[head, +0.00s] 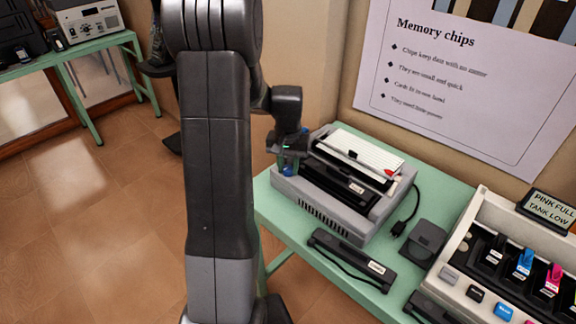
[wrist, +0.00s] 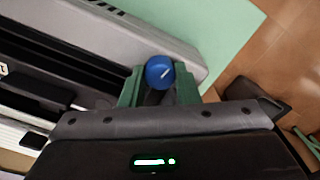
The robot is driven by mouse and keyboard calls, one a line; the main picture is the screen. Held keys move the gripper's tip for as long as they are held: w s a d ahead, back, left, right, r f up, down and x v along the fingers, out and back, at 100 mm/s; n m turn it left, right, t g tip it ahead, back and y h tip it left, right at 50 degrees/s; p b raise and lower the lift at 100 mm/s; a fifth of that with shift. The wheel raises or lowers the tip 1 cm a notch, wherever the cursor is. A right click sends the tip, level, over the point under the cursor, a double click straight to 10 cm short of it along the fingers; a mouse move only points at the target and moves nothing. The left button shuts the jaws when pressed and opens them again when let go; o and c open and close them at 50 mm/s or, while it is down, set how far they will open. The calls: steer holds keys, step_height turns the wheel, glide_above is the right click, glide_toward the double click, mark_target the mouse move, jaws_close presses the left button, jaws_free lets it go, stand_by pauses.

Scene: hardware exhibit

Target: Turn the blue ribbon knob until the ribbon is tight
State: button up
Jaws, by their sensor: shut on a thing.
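The blue ribbon knob (wrist: 160,73) shows in the wrist view, round with a white line on its face, at the end of the grey printer (wrist: 176,35). My gripper (wrist: 159,82) has its green fingers on either side of the knob, shut on it. In the head view the printer (head: 324,216) stands on the green table, and my gripper (head: 287,160) reaches down to its left end. The knob (head: 288,171) shows there as a small blue patch under the fingers. The ribbon itself cannot be made out clearly.
A black bar-shaped device (head: 352,257) lies in front of the printer. A dark box with a cable (head: 425,240) sits to its right. An open machine with coloured cartridges (head: 520,262) stands at the far right. Floor (head: 100,215) is clear at the left.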

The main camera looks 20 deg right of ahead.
mark_target(288, 168)
stand_by(0.3)
steer(key=o, duration=0.7)
steer(key=shift+r, duration=0.15)
step_height(288, 168, up, 14)
steer(key=shift+f, duration=0.2)
steer(key=shift+f, duration=0.1)
step_height(288, 168, down, 14)
steer(key=shift+r, duration=0.15)
stand_by(0.5)
